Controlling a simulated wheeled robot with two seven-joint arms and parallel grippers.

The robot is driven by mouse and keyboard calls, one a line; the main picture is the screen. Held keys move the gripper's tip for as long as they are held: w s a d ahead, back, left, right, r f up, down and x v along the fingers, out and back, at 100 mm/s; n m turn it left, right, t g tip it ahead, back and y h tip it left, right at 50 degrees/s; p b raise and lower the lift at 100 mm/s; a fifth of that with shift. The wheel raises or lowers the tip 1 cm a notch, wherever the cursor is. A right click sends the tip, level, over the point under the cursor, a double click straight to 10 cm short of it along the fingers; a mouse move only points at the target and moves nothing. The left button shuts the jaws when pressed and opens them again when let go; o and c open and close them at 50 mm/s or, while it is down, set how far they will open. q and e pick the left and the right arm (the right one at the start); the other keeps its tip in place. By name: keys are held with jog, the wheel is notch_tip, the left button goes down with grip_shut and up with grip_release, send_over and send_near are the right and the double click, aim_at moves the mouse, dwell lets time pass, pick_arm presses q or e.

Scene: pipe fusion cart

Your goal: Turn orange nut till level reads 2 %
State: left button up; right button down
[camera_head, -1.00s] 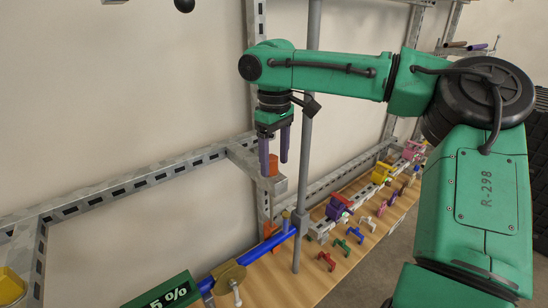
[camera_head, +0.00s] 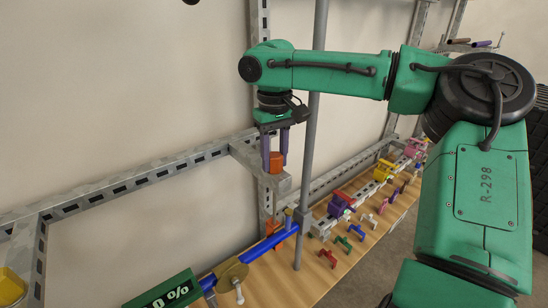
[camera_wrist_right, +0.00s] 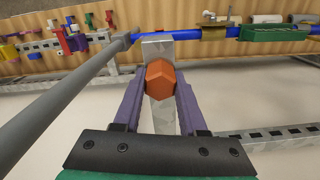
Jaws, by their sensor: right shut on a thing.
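The orange nut (camera_head: 276,162) sits on the end of a grey metal bracket (camera_head: 277,182) on the wall frame. My right gripper (camera_head: 275,166) points down with its purple fingers on either side of the nut and is shut on it. In the right wrist view the nut's six-sided top (camera_wrist_right: 160,78) shows between the fingertips. The green level display (camera_head: 168,293) is cut off at the bottom edge; its visible end reads "0 %", and the front digits are hard to read. My left gripper is not in view.
A grey upright pole (camera_head: 310,140) stands just right of my right gripper. A blue pipe (camera_head: 262,246) with a brass-coloured clamp (camera_head: 231,274) runs below. A wooden bench (camera_head: 330,262) holds several small coloured clamps. Blank wall lies to the left.

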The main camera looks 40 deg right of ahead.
aim_at(276, 156)
jog(key=shift+m, duration=0.3)
jog(key=shift+c, duration=2.3)
grip_release()
jog(key=shift+s, duration=0.1)
jog(key=shift+s+r, duration=0.15)
jog(key=shift+s, duration=0.05)
notch_tip(276, 156, up, 8)
jog(key=shift+s+a+f+b, duration=0.1)
jog(key=shift+a+f+b, duration=0.1)
jog(key=shift+b, duration=0.3)
jog(key=shift+d, duration=0.15)
jog(key=shift+f, duration=0.1)
